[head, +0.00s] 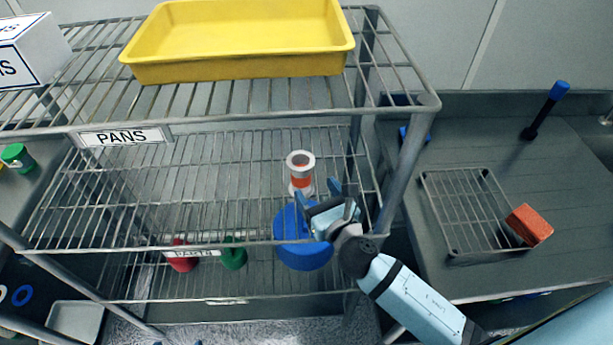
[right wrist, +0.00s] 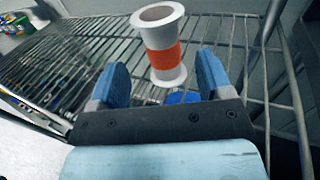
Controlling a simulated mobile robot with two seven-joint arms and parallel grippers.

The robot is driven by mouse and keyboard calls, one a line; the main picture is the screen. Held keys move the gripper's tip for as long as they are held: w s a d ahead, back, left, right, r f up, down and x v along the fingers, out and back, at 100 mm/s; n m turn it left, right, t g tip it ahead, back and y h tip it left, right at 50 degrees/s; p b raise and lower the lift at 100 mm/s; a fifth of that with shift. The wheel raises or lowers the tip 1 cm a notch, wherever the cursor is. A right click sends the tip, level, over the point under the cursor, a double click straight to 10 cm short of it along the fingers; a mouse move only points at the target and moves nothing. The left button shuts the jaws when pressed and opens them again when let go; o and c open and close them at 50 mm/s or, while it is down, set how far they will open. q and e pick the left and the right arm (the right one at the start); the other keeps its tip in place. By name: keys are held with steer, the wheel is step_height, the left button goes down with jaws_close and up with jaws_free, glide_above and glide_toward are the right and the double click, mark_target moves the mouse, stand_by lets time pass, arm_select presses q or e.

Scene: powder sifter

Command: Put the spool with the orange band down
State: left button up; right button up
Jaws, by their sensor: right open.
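The white spool with the orange band (head: 300,172) stands upright on the middle wire shelf (head: 215,160), near its right side. In the right wrist view the same spool (right wrist: 163,56) shows just beyond the fingertips, in line with the gap between them. My right gripper (head: 319,194) is open and empty, at the near side of the spool. Its two blue fingers also show apart in the right wrist view (right wrist: 164,78). I cannot tell whether either finger touches the spool. Small blue tips at the bottom edge of the head view may be my left gripper (head: 181,343).
A yellow pan (head: 240,40) sits on the top shelf above. A blue round thing (head: 300,240), a red one (head: 181,260) and a green one (head: 233,255) show lower down. The rack's right post (head: 402,170) is close to my right arm. The shelf left of the spool is clear.

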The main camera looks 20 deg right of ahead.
steer(key=s, duration=0.4)
steer(key=shift+d, duration=0.2)
stand_by(0.3)
